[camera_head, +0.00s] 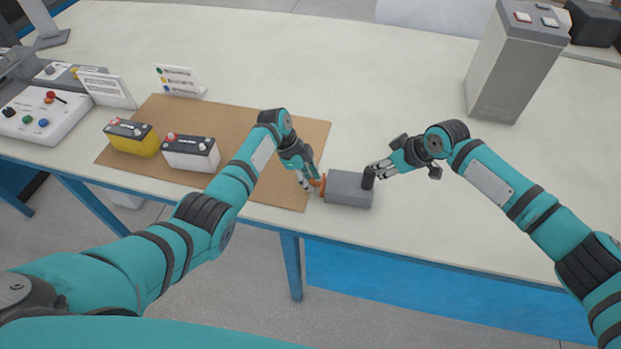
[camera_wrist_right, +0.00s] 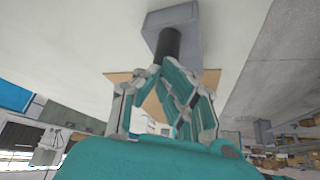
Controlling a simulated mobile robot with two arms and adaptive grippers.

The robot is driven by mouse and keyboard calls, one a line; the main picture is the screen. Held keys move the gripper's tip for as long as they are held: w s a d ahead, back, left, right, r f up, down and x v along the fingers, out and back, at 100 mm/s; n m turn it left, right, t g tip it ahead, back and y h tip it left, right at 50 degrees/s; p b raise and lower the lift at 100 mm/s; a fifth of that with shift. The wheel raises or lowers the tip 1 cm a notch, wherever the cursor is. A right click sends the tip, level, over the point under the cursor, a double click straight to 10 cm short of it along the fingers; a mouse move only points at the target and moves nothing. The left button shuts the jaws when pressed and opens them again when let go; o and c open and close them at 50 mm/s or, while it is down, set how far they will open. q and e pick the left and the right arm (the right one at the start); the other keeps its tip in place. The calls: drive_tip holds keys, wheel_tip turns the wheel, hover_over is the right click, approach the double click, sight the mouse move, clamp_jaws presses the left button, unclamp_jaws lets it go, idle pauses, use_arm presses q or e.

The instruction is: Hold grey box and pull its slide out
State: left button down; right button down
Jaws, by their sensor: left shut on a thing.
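The grey box (camera_head: 345,190) lies near the front edge of the table, just right of the brown mat. An orange part (camera_head: 321,185) shows at its left end, and a black post (camera_head: 368,178) is at its right end. My left gripper (camera_head: 313,184) is shut on the orange part and partly hides it. My right gripper (camera_head: 374,173) is at the black post. In the right wrist view the post (camera_wrist_right: 167,44) stands out from the box (camera_wrist_right: 195,16) and meets the converging fingertips (camera_wrist_right: 160,67). Whether they clamp it is unclear. No slide shows apart from the box.
A yellow battery (camera_head: 133,138) and a white battery (camera_head: 190,154) stand on the brown mat (camera_head: 230,112). A control panel (camera_head: 45,118) and two sign cards are at the left. A tall grey unit (camera_head: 515,65) stands at the back right. The table (camera_head: 400,95) behind the box is clear.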

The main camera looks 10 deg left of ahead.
use_arm(q)
drive_tip(key=shift+d, duration=0.1)
idle(0.7)
drive_tip(key=c, duration=1)
unclamp_jaws()
drive_tip(key=v, duration=1.2)
